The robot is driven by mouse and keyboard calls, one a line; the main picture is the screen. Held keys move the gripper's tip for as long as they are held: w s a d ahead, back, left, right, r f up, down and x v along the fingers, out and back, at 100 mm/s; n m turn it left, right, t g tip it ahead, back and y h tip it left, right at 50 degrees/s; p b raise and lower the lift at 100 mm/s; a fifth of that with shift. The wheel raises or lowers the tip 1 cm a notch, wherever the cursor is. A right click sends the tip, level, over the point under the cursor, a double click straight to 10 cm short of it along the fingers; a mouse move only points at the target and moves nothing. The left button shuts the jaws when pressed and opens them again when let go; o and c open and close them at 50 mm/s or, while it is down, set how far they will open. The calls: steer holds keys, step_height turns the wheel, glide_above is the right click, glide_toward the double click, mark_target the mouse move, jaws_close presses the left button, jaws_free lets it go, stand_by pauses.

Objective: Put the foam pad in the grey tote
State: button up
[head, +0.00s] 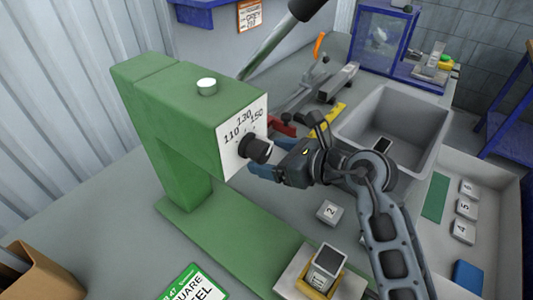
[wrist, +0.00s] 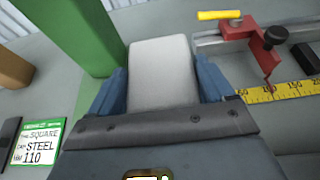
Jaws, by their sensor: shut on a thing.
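My gripper (head: 268,158) is in front of the green machine's dial. In the wrist view its two blue fingers (wrist: 160,85) are shut on a pale grey block (wrist: 162,72) with rounded corners. The head view hardly shows this block. I cannot tell for sure which thing is the foam pad; a blue block (head: 468,275) and a flat green piece (head: 435,196) lie in the pale tray at right.
The green machine (head: 180,100) rises left of my gripper. A block marked 2 (head: 329,211) and a dark-topped block in a yellow holder (head: 326,265) are in front. The pale tray (head: 497,178) holds several numbered blocks. A yellow ruler (wrist: 280,92) and red stop (wrist: 262,48) lie behind.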

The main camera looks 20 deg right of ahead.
mark_target(271, 193)
step_height(271, 193, down, 10)
steer(key=shift+r, duration=0.15)
stand_by(0.3)
steer(key=o, duration=0.7)
